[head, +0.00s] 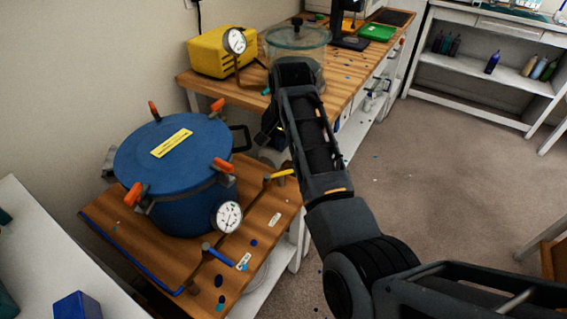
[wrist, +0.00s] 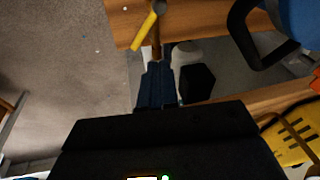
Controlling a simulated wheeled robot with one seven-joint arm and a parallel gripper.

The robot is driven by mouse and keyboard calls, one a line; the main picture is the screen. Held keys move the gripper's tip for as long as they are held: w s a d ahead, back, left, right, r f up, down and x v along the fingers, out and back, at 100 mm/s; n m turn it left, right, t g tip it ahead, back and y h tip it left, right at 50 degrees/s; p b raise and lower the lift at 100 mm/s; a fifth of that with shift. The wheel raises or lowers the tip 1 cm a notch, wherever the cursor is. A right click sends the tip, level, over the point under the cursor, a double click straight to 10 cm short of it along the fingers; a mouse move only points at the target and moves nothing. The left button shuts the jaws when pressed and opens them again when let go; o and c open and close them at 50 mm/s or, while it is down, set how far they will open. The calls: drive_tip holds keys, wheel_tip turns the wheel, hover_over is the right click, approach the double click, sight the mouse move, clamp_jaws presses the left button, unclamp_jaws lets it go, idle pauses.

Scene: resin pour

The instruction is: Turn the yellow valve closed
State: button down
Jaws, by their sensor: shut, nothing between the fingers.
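The yellow valve (head: 281,174) has a flat yellow lever on a brass pipe, beside the blue pressure pot (head: 185,205) at the right edge of the low wooden table. In the wrist view the yellow lever (wrist: 145,31) lies slanted near the top, just beyond the fingertips. My gripper (wrist: 157,66) has its fingers together with nothing between them, apart from the lever. In the head view my arm hides most of the gripper.
A blue-handled valve (head: 217,255) and a gauge (head: 228,217) sit on the same piping. The pot has several orange-handled clamps. A yellow pump (head: 208,54) and a clear chamber (head: 297,40) stand on the bench behind. The floor at right is clear.

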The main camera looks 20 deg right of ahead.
sight(279, 174)
drive_tip(key=w+f+n, duration=0.1)
drive_tip(key=f+n, duration=0.1)
drive_tip(key=n, duration=0.1)
drive_tip(key=w+f+n, duration=0.2)
drive_tip(key=f+n, duration=0.1)
drive_tip(key=w+d+f+n+b, duration=0.1)
drive_tip(key=w+f+n, duration=0.1)
drive_tip(key=f, duration=0.1)
drive_tip(key=shift+d+n+t, duration=0.1)
drive_tip(key=shift+n+t, duration=0.3)
drive_tip(key=shift+s+f, duration=0.1)
drive_tip(key=shift+s, duration=0.05)
drive_tip(key=shift+s+f+p, duration=0.2)
drive_tip(key=shift+s+p, duration=0.3)
drive_tip(key=shift+s, duration=0.4)
drive_tip(key=shift+s+f+p, duration=0.15)
drive_tip(key=shift+s+p, duration=0.35)
drive_tip(key=shift+s, duration=0.4)
